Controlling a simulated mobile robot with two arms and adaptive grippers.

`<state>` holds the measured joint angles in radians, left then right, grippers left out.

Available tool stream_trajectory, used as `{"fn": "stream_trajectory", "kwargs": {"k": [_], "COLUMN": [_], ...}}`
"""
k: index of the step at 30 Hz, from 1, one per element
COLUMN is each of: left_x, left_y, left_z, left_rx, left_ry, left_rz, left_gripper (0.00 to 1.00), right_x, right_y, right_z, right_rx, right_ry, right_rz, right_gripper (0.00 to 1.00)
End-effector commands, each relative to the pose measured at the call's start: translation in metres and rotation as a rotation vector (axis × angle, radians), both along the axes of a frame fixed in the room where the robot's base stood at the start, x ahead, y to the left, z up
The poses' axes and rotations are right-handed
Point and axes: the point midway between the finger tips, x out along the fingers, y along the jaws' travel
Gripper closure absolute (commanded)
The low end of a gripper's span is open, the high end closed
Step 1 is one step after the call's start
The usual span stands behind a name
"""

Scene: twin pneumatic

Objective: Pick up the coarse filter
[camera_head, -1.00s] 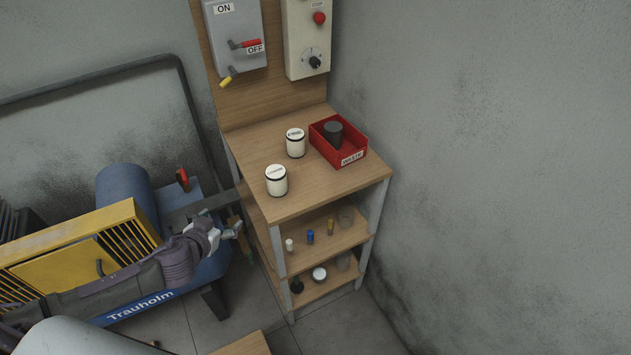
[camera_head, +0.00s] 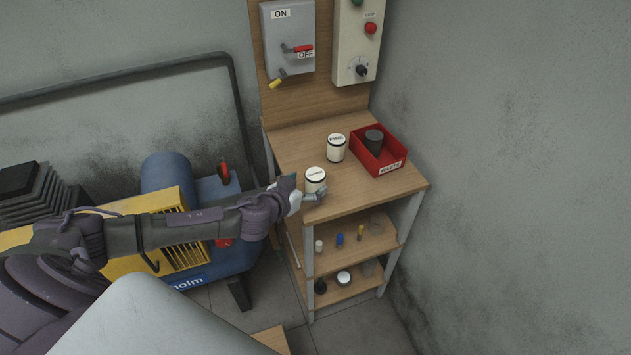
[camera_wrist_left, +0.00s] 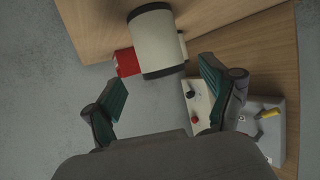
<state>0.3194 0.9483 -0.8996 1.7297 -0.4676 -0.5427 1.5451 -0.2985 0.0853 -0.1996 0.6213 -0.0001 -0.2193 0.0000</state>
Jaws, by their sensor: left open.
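Two white cylindrical filters with dark rims stand upright on the wooden tabletop (camera_head: 365,202). The near filter (camera_head: 315,175) is nearer the front left, and the far filter (camera_head: 336,150) is behind it. Their labels are too small to read, so I cannot tell which is the coarse one. My left gripper (camera_head: 305,192) is open and empty at the near filter's left and front side, partly covering its lower part. In the left wrist view a white filter (camera_wrist_left: 153,42) is just beyond the open fingertips. My right gripper is not in view.
A red bin (camera_head: 394,168) labelled waste holds a dark cylinder (camera_head: 374,142) at the tabletop's right. Switch boxes (camera_head: 287,40) are on the back panel. Lower shelves hold small parts such as a blue one (camera_head: 340,240). The yellow and blue compressor (camera_head: 240,262) stands left, below my arm.

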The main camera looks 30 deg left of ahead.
Motion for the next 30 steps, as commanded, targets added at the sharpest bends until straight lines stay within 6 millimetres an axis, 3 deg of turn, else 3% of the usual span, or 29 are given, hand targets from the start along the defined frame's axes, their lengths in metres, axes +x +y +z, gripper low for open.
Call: {"fn": "stream_trajectory", "kwargs": {"k": [5, 9, 19, 30], "left_x": [0.028, 0.042, 0.046, 0.046], "left_y": [0.000, -0.001, -0.002, -0.001], "left_z": [0.003, -0.007, -0.011, -0.011], "left_rx": [0.002, 0.001, 0.000, 0.000], "left_ry": [-0.004, -0.002, 0.000, 0.000], "left_rz": [0.001, 0.002, 0.001, 0.001], "left_gripper": [0.15, 0.15, 0.17, 0.79], "right_x": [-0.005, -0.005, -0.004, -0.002], "right_y": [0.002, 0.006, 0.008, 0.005], "right_z": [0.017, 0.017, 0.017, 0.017], "right_rx": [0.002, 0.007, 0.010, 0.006], "right_ry": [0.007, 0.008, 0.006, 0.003], "right_rz": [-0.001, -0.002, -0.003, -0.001], "right_gripper": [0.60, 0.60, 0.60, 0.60]}}
